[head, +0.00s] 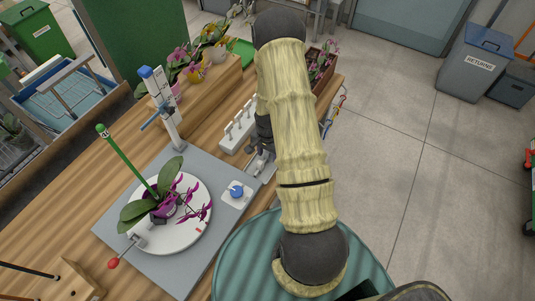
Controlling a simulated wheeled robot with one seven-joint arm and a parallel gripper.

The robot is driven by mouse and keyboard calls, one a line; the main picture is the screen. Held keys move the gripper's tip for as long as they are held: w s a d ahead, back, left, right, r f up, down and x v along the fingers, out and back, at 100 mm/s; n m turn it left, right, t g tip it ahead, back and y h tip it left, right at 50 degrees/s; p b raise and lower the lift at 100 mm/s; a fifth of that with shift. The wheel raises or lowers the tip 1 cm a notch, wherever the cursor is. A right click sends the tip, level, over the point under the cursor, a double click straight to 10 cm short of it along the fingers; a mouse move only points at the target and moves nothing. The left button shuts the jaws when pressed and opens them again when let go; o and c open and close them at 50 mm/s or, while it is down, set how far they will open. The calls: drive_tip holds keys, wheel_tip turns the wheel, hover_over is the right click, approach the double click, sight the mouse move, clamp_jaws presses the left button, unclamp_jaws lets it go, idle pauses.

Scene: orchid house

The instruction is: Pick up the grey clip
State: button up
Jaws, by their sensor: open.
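I cannot make out the grey clip for certain in the head view. My gripper (261,161) is low over the bench, just left of my sleeved forearm and partly hidden by it. It is open, and its fingers are small and hard to see. It is close to the right end of a white rack (233,141) with several upright pegs. Whatever lies between or under the fingers is too small to tell, and my arm covers part of the bench there.
A grey board (117,231) bears a white turntable (190,238) with a potted purple orchid (166,204) and a green stake (127,161). A blue-topped post (163,108) and a blue knob (236,190) stand nearby. Flowerpots (195,74) line the back. Open floor lies right.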

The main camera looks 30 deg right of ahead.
idle(0.3)
clamp_jaws()
drive_tip(key=shift+r, duration=0.1)
wheel_tip(320, 180, up, 10)
drive_tip(key=shift+f+b, duration=0.1)
drive_tip(key=shift+b, duration=1)
